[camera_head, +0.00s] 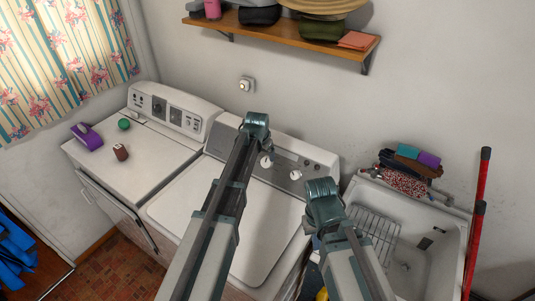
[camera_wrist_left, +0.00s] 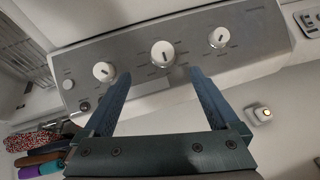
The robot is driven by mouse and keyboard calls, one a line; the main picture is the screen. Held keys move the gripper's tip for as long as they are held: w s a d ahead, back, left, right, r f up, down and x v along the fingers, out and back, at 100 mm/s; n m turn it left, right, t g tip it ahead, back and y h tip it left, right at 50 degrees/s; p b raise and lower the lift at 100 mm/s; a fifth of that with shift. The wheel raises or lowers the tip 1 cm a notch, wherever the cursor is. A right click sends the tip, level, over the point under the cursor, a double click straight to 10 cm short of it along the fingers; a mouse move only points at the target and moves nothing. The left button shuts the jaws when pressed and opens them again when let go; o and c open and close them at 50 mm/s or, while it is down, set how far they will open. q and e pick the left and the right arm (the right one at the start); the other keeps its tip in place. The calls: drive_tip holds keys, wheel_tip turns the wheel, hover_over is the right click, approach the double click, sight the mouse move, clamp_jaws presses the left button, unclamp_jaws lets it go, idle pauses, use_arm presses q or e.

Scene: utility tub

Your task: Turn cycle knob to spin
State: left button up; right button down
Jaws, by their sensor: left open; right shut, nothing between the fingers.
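The washer's grey control panel (camera_head: 285,166) carries round white knobs. The left wrist view shows three: the larger middle knob (camera_wrist_left: 163,53), one at the left (camera_wrist_left: 104,71) and one at the right (camera_wrist_left: 219,37). Their labels are too small to read, so I cannot tell which one is marked for the cycle. My left gripper (camera_head: 256,124) is open over the panel. In the left wrist view its fingertips (camera_wrist_left: 160,73) point at the panel on either side of the middle knob; contact is not clear. My right gripper (camera_head: 322,196) is shut and empty, near the washer's right end.
A dryer (camera_head: 160,160) stands left of the washer, with a purple item (camera_head: 87,136), a green lid (camera_head: 124,124) and a brown bottle (camera_head: 120,152) on top. A sink (camera_head: 433,240) with a wire rack is at right. A wooden shelf (camera_head: 270,32) hangs above.

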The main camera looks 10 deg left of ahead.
sight(266, 162)
use_arm(q)
drive_tip(key=shift+w, duration=0.5)
use_arm(e)
drive_tip(key=shift+w, duration=0.5)
use_arm(q)
drive_tip(key=shift+f, duration=0.1)
use_arm(e)
drive_tip(key=shift+f, duration=0.15)
use_arm(q)
drive_tip(key=b+x, duration=1.2)
drive_tip(key=x, duration=0.1)
drive_tip(key=shift+w+f+b, duration=0.1)
drive_tip(key=shift+f+b, duration=0.2)
drive_tip(key=shift+f, duration=0.05)
use_arm(e)
wheel_tip(266, 162, down, 12)
use_arm(q)
drive_tip(key=shift+r, duration=0.1)
use_arm(e)
drive_tip(key=shift+f, duration=0.1)
use_arm(q)
drive_tip(key=c, duration=1.4)
drive_tip(key=shift+o, duration=0.2)
